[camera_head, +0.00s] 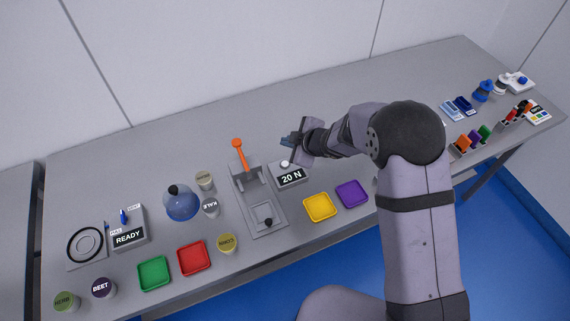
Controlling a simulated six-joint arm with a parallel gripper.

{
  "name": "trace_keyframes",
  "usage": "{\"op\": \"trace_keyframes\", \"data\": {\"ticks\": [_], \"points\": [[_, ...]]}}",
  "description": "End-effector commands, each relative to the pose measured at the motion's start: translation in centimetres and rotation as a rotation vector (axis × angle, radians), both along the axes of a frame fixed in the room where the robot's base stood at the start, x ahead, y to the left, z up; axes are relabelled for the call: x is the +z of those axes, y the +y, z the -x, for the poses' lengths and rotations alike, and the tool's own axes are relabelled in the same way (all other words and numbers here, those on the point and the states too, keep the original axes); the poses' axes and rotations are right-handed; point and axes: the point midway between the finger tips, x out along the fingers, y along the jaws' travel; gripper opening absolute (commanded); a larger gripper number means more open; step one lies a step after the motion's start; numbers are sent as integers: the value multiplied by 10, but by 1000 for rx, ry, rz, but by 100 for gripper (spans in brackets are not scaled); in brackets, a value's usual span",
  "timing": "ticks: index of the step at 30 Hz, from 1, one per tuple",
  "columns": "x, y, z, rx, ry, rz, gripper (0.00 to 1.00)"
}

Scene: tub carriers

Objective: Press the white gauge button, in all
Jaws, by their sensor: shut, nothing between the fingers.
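The white gauge button (285,163) is a small white dome on the gauge box (291,177), whose dark display reads "20 N". The box stands just right of the grey press with the orange lever. My gripper (286,140) is shut and empty, a little above and behind the button in the picture, pointing left. It appears apart from the button, but its exact height above it is hard to tell.
The press with its orange lever (240,150) stands close left of the gauge. Yellow (320,208) and purple (352,194) trays lie to its front right. A blue dome (181,204), tubs and a READY box (128,238) stand further left. The table's back middle is clear.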

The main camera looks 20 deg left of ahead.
Motion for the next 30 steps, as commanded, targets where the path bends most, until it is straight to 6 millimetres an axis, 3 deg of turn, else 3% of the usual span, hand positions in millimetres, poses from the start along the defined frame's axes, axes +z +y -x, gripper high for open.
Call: {"op": "trace_keyframes", "data": {"ticks": [18, 30], "points": [[-68, 0, 0, -1, 0, 1, 0], [-81, 0, 0, 1, -1, 0, 0]]}}
